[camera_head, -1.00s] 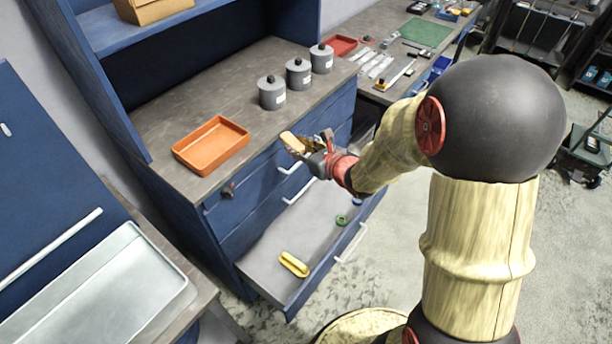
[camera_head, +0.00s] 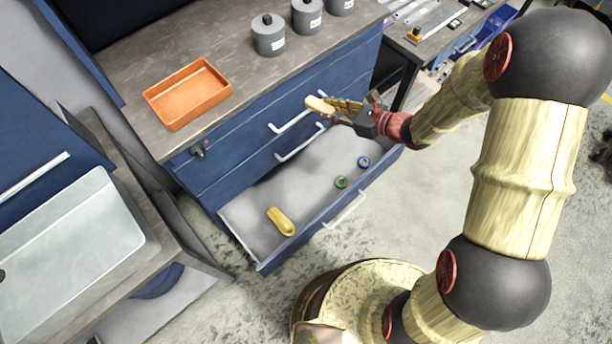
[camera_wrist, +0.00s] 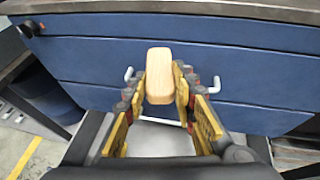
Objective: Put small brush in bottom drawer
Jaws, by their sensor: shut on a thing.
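My gripper (camera_head: 350,112) is shut on the small brush (camera_head: 320,104), a pale wooden block-shaped piece that sticks out past the fingertips. In the wrist view the brush (camera_wrist: 159,76) sits between the yellow fingers (camera_wrist: 160,95); its bristles cannot be made out. The bottom drawer (camera_head: 262,256) of the blue cabinet is pulled open. The gripper and brush are above it, near the cabinet front and higher than the drawer. In the drawer lie a yellow object (camera_head: 281,221), a green ring-shaped item (camera_head: 341,182) and a blue one (camera_head: 364,162).
An orange tray (camera_head: 187,94) and grey canisters (camera_head: 268,36) stand on the cabinet top. The closed drawers above have protruding white handles (camera_head: 290,122). A grey sink-like tray (camera_head: 75,255) is at the left. The drawer's middle has bare room.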

